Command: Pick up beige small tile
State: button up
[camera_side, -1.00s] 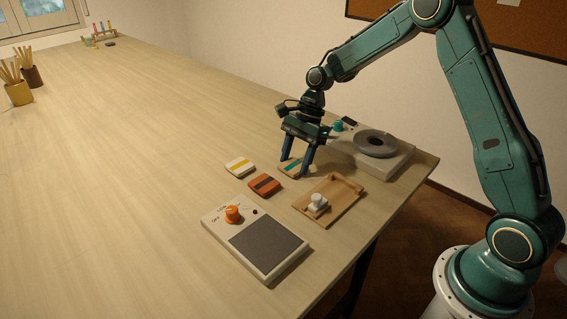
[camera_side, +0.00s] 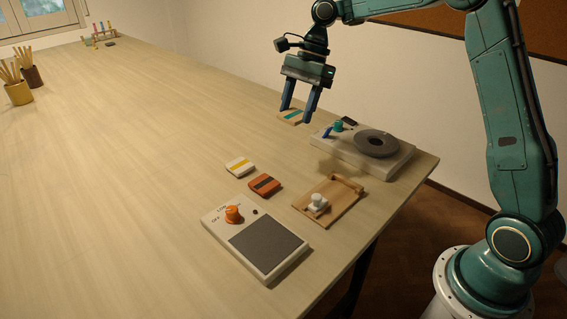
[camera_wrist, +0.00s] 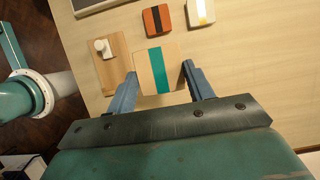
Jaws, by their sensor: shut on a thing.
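The beige small tile (camera_side: 290,117) with a teal stripe is held up off the table in the side view. My gripper (camera_side: 297,115) is shut on it, one finger on each side. In the wrist view the tile (camera_wrist: 158,69) sits between my two finger tips (camera_wrist: 160,70), with its teal stripe running between them. The table shows below it, some way off.
A white tile with a yellow stripe (camera_side: 239,166) and an orange tile with a dark stripe (camera_side: 265,184) lie on the table. Near them are a wooden tray (camera_side: 345,205) with a white knob-like piece, a hotplate-like box (camera_side: 257,240) and a wheel unit (camera_side: 385,160).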

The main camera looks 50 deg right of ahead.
aim_at(297, 113)
jog(key=shift+r, duration=2.75)
